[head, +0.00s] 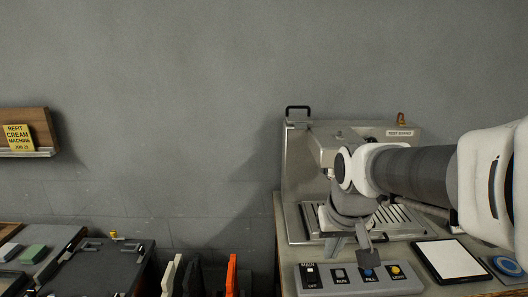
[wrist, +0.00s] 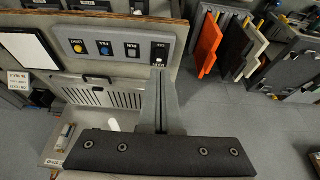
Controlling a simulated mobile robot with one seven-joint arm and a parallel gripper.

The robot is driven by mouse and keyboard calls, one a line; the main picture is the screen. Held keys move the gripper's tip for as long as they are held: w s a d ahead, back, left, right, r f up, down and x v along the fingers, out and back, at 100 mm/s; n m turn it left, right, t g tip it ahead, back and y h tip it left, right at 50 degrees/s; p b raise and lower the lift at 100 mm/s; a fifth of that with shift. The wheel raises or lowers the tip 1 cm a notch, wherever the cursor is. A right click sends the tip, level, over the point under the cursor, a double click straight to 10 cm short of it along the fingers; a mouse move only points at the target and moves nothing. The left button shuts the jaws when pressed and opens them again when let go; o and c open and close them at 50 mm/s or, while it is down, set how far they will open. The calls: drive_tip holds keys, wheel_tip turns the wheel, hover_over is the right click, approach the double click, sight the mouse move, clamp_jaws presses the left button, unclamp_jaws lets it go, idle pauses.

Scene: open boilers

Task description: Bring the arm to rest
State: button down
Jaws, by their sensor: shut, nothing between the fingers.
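My arm reaches in from the right in the head view, over the right-hand bench. My gripper (head: 364,252) points down in front of the grey machine (head: 298,165), close above the switch panel (head: 328,290). Its fingers are together with nothing between them. In the wrist view the closed fingers (wrist: 159,74) end beside the black switch at one end of the panel (wrist: 140,38). I cannot tell whether they touch the panel. The panel carries MAIN, RUN, FILL and LIGHT controls; the FILL knob is blue and the LIGHT knob yellow. My arm hides part of the machine.
A white-faced tablet (head: 452,259) and a blue round item (head: 508,266) lie right of the panel. Upright boards, one orange (head: 231,274), stand left of the bench. A dark case (head: 100,268) is further left. A shelf (head: 38,153) with a yellow sign hangs on the wall.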

drive_tip(key=s+r+t, duration=0.1)
drive_tip(key=s, duration=1.2)
drive_tip(key=shift+s+r, duration=0.3)
drive_tip(key=shift+r, duration=0.1)
